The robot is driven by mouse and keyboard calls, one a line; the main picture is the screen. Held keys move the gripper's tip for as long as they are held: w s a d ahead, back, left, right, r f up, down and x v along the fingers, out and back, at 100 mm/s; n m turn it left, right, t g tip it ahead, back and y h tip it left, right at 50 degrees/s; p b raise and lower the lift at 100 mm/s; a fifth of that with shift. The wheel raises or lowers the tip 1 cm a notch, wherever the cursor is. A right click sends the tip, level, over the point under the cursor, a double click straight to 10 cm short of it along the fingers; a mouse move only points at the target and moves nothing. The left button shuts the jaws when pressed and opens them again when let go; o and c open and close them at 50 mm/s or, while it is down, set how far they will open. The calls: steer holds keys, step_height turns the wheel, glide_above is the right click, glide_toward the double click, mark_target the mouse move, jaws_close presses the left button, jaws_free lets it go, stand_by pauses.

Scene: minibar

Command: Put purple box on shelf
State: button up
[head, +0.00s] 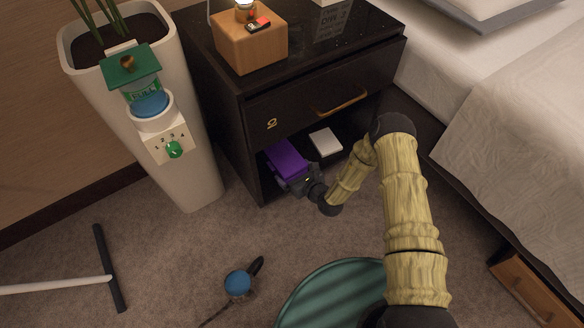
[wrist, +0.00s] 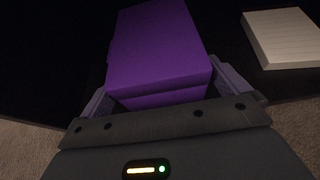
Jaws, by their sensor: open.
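The purple box (head: 287,159) lies on the open shelf (head: 308,152) under the drawer of the black nightstand. In the wrist view the purple box (wrist: 158,50) sits between the two fingers, with its near end close to my gripper's palm. My gripper (head: 291,178) is at the front edge of the shelf, reaching in. In the wrist view the fingers of my gripper (wrist: 165,95) stand open on both sides of the box. I cannot tell whether either finger touches it.
A white notepad (head: 325,142) lies to the right on the same shelf; it also shows in the wrist view (wrist: 284,38). The drawer front (head: 325,85) is above. A tall white planter (head: 185,165) stands left, the bed (head: 500,130) right.

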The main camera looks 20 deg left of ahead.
steer(key=p+v, duration=0.4)
steer(key=v, duration=0.5)
steer(key=shift+d+r+p, duration=0.15)
steer(key=shift+d+p, duration=0.05)
steer(key=shift+p, duration=0.2)
steer(key=shift+s+r, duration=0.1)
steer(key=s+a+r+n+g+y, duration=0.1)
steer(key=s+r+n+g+y, duration=0.1)
steer(key=r+n+g, duration=0.35)
steer(key=s+a+r+n+g+y, duration=0.1)
steer(key=r+n+g+y, duration=0.15)
steer(key=r, duration=0.65)
steer(key=s+d+r+n+g+h, duration=0.4)
steer(key=s+d+r+n, duration=0.15)
steer(key=r+n, duration=0.25)
steer(key=s+d+r+n+t+h, duration=0.1)
steer(key=d+r+n+h, duration=0.4)
steer(key=d, duration=0.5)
steer(key=s+d+r+n+t+h, duration=0.2)
steer(key=d+r+n+t+h, duration=0.2)
steer(key=d+r, duration=0.4)
steer(key=d+n+h, duration=0.1)
steer(key=d, duration=0.1)
steer(key=shift+d+r+t+h, duration=0.25)
steer(key=shift+d+t+h, duration=0.05)
steer(key=shift+h, duration=0.05)
